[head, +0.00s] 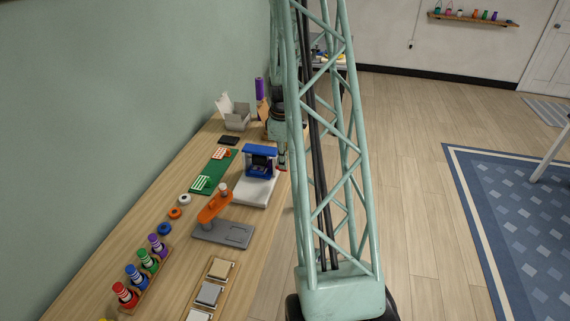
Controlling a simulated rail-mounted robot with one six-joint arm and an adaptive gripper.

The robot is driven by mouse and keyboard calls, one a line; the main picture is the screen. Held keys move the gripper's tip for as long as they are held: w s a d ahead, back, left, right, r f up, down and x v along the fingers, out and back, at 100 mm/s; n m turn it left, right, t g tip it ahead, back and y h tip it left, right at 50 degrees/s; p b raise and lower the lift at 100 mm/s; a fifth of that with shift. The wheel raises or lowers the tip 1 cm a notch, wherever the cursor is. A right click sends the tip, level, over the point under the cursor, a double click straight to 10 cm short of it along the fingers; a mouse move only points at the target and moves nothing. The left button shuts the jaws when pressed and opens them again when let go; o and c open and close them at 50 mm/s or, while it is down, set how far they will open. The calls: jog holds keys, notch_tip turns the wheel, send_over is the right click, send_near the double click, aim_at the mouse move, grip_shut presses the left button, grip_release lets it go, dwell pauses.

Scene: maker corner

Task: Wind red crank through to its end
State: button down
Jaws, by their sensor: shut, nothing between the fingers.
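A blue device with a dark middle (261,160) stands on a white base (254,192) near the right edge of the bench. A small red part (283,169) shows at its right side, by the lattice; it looks like the red crank, but most of it is hidden. My gripper (281,154) points down just right of the blue device, close to the red part. It is shut and holds nothing. The lattice of my own arm covers part of it, so I cannot tell whether it touches the crank.
An orange and grey tool (214,208) stands in front of the device. A green mat (214,172) lies left of it, and an open box (236,116) stands behind.

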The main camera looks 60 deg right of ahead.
jog(key=f+b, duration=0.1)
jog(key=f, duration=0.1)
jog(key=a+f+b, duration=0.1)
jog(key=f, duration=0.1)
jog(key=f+b, duration=0.1)
jog(key=shift+s+a+f, duration=0.15)
jog(key=shift+s+f, duration=0.1)
jog(key=shift+f, duration=0.15)
jog(key=shift+d+f+b, duration=0.2)
jog(key=shift+f+b, duration=0.4)
jog(key=shift+f, duration=0.25)
jog(key=shift+s+a+r, duration=0.1)
jog(key=shift+a+r, duration=0.35)
jog(key=shift+a, duration=0.15)
jog(key=s+a+r+p, duration=0.1)
jog(key=s+a+r, duration=0.2)
jog(key=a+r, duration=0.4)
jog(key=shift+s+a, duration=0.4)
jog(key=shift+a, duration=0.9)
jog(key=shift+w+a, duration=0.1)
jog(key=shift+w, duration=0.05)
